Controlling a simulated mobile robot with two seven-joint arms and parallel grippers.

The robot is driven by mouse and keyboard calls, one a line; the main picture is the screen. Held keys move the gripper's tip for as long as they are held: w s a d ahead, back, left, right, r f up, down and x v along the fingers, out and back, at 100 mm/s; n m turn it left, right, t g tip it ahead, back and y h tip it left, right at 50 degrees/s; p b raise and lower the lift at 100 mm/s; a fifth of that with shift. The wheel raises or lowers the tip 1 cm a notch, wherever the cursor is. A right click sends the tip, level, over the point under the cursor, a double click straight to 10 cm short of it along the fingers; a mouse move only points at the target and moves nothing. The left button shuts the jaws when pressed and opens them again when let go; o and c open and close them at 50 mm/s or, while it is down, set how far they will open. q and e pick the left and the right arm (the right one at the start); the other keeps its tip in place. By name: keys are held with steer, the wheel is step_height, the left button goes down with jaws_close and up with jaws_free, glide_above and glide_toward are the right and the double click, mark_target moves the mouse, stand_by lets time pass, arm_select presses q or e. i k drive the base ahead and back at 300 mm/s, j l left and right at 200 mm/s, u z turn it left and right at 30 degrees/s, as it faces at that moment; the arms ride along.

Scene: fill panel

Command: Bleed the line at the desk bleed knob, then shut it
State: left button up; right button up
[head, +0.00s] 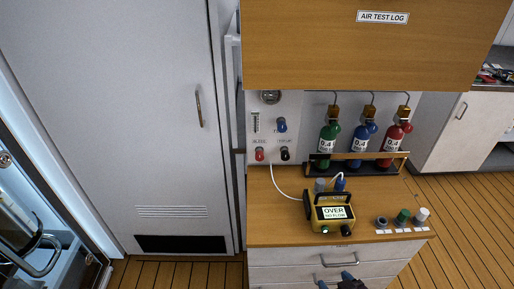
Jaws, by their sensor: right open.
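A small pale panel (268,138) stands at the back left of the desk. A red knob (259,155) sits low on it under a label that seems to read BLEED. A black knob (285,154) is to its right and a blue knob (281,126) is above. A yellow meter (316,225) on the desk shows "OVER NO FLOW". A white tube (280,187) runs from the panel to the meter. My right gripper (335,282) shows only its blue-tipped fingers at the bottom edge, open, in front of the drawers and away from the panel. My left gripper is out of view.
Green, blue and red cylinders (361,141) stand in a rack at the desk's back. Several small caps (402,216) lie at the right front. An overhead cabinet (350,50) hangs above. A tall grey locker (120,110) stands left. The desk's left front (270,225) is clear.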

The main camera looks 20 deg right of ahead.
mark_target(259, 156)
steer(key=i+j+z, duration=0.1)
steer(key=i+j, duration=0.15)
steer(key=i+j+z, duration=0.15)
steer(key=j, duration=0.35)
steer(key=i+j+z, duration=0.1)
steer(key=i+j, duration=0.2)
steer(key=j, duration=0.1)
